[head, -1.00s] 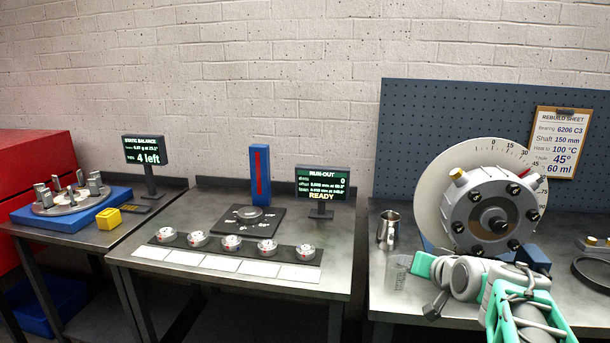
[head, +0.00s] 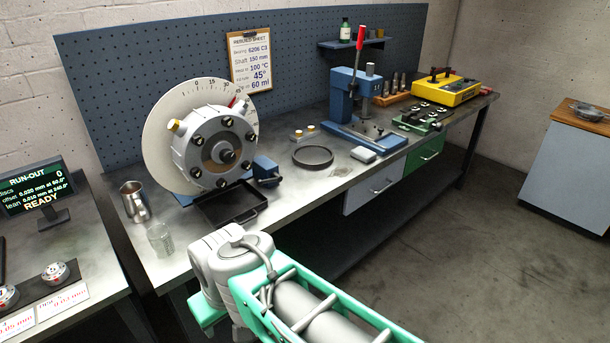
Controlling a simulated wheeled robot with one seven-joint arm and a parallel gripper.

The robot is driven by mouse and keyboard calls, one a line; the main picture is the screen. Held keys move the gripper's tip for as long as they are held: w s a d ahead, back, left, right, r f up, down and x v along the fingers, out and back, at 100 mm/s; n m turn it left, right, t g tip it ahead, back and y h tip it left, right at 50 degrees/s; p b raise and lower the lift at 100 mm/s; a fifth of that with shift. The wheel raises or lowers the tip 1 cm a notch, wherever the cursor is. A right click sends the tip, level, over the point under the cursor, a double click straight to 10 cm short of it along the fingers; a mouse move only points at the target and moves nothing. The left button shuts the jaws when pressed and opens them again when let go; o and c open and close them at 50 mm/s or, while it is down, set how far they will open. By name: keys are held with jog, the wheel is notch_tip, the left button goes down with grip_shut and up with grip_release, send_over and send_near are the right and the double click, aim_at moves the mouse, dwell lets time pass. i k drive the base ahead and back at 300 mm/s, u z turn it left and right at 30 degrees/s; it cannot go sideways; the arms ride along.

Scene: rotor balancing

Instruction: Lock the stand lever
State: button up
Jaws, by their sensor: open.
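The rotor stand carries a grey round housing (head: 187,153) with several dark bolts and a yellow plug, in front of a white angle dial (head: 158,120). A small red mark (head: 233,101) shows at the dial's upper right. A blue block (head: 265,166) with a dark part on it sits at the stand's right side. I cannot make out for sure which part is the stand lever, or whether it is locked. My arm reaches in from the bottom, in front of the bench and apart from the stand. My gripper is not visible.
A black tray (head: 231,204) lies below the housing. A metal jug (head: 134,201) and a clear beaker (head: 160,240) stand at its left. A black ring (head: 313,156), a blue press (head: 351,98) and a yellow case (head: 446,89) lie further right. Floor is clear at right.

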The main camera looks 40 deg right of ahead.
aim_at(276, 177)
jog(key=z, duration=0.9)
jog(key=k, duration=0.6)
jog(key=u, duration=0.45)
jog(key=i, duration=1.4)
jog(key=u, duration=0.4)
